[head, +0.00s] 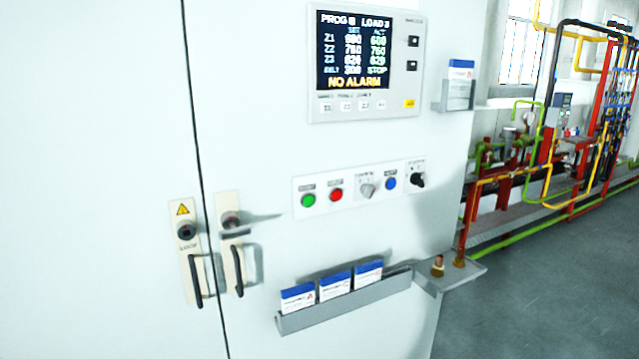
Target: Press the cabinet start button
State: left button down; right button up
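The cabinet (250,110) is a tall pale cabinet filling the left and middle of the head view. A white button strip (326,211) sits on its front, below the display. The green button (308,200) is at the strip's left end; its small label is too blurred to read surely. A red button (336,195), a grey selector knob (367,190), a blue button (390,183) and a black selector (417,180) follow to the right. Neither of my grippers is in view.
A display (353,50) above reads "NO ALARM" and "STOP". Two door handles (195,280) stick out at lower left. A card tray (345,308) and a corner shelf (465,275) jut out below the strip. Coloured pipes (560,150) stand at right beside open floor (540,290).

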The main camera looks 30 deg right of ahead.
aim_at(309, 201)
jog(key=i+l, duration=0.1)
jog(key=l, duration=0.3)
jog(key=i+l, duration=0.1)
jog(key=l, duration=0.3)
jog(key=i+l, duration=0.15)
jog(key=l, duration=0.25)
jog(key=i+l, duration=0.1)
jog(key=l, duration=0.35)
